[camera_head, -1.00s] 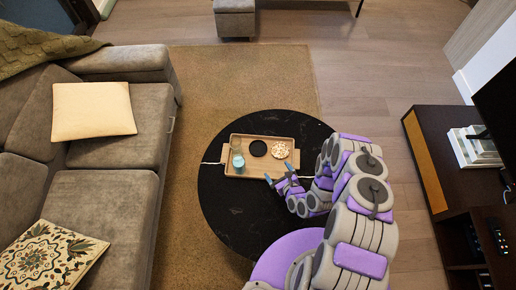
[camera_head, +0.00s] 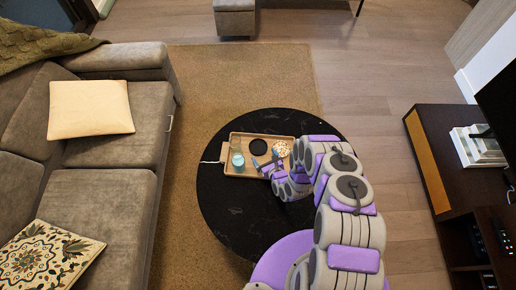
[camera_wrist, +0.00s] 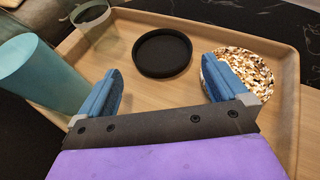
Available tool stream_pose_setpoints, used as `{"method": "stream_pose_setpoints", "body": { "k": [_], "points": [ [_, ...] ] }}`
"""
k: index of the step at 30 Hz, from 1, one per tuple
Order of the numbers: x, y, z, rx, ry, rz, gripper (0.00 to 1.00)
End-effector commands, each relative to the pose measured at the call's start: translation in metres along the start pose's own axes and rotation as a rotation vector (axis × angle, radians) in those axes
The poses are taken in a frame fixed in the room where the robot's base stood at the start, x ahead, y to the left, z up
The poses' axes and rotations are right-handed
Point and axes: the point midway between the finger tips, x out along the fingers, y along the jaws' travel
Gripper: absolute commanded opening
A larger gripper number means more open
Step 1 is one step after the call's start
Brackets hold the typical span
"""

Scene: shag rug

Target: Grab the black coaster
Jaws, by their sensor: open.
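The black coaster (camera_head: 258,147) is a round, low-rimmed disc lying on the wooden tray (camera_head: 241,172). In the wrist view the coaster (camera_wrist: 162,53) lies ahead of my gripper, centred between the fingers but beyond their tips. My gripper (camera_head: 266,160) is open and empty, just on the near side of the coaster and over the tray. In the wrist view its two blue fingers (camera_wrist: 164,72) are spread wide, and the right one overlaps the speckled coaster.
A blue cup (camera_wrist: 40,72) stands left of my gripper, with a clear glass (camera_wrist: 92,22) behind it. A speckled round coaster (camera_wrist: 245,75) lies on the right. The tray sits on a round black table (camera_head: 235,210). A sofa (camera_head: 105,190) is at the left.

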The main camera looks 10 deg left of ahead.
Motion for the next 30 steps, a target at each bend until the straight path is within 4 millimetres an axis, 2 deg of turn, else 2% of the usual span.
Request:
{"method": "stream_pose_setpoints", "body": {
  "k": [4,13,22,23,30],
  "points": [
    [0.009,0.000,-0.002,-0.002,-0.001,0.000,1.00],
    [0.049,0.000,-0.006,-0.002,0.000,0.001,1.00],
    [0.054,-0.001,-0.006,-0.001,0.004,0.000,1.00],
    [0.054,-0.001,-0.006,-0.001,0.005,0.000,0.99],
    [0.054,-0.002,-0.007,0.000,0.007,-0.002,0.76]
  ]
}}
